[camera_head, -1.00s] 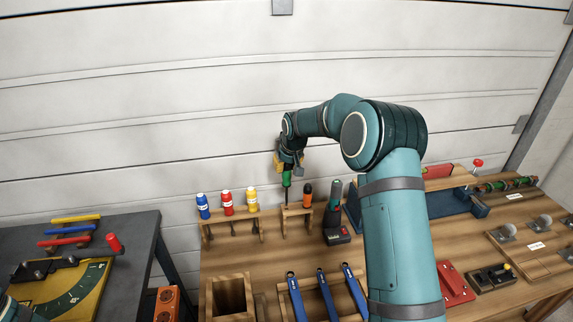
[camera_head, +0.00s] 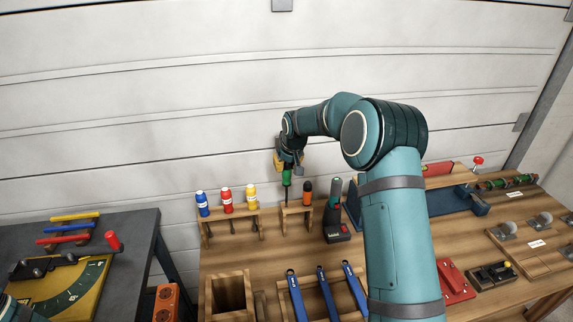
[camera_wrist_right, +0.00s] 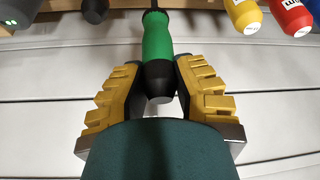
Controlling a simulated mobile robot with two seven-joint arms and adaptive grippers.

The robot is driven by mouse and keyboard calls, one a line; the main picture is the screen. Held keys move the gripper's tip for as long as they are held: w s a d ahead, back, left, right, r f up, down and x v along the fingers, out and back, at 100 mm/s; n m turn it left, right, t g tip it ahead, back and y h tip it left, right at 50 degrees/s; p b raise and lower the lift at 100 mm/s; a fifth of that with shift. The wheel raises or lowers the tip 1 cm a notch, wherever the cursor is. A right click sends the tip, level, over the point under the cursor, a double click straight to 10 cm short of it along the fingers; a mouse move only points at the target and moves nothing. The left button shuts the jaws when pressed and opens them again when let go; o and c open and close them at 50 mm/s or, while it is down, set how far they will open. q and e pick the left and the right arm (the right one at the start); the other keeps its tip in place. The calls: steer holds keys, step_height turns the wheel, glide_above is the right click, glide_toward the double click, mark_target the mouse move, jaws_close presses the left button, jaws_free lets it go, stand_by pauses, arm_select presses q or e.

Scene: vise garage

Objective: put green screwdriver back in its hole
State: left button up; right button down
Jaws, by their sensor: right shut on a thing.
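The green screwdriver (camera_head: 287,177) is held upright, handle up, by my right gripper (camera_head: 288,165). In the right wrist view the green handle (camera_wrist_right: 157,45) with its black end sits between the yellow fingers of my right gripper (camera_wrist_right: 160,80), which are shut on it. The screwdriver is over the left part of the small wooden rack (camera_head: 296,211), where the orange-and-black screwdriver (camera_head: 307,192) stands at the right. The shaft reaches down to the rack top; whether its tip is inside the hole cannot be told. My left gripper is not in view.
A wooden rack with blue (camera_head: 202,203), red (camera_head: 226,201) and yellow (camera_head: 251,197) tools stands left of it. Blue wrenches (camera_head: 325,293) lie in front. The garage wall is behind.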

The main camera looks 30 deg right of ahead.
mark_target(286, 176)
steer(key=shift+f+b, duration=1.4)
steer(key=shift+f, duration=0.95)
steer(key=shift+f+b, duration=1)
steer(key=shift+f, duration=0.4)
steer(key=shift+f+b, duration=0.6)
steer(key=shift+f, duration=0.25)
steer(key=shift+f+b, duration=0.4)
steer(key=shift+f, duration=0.15)
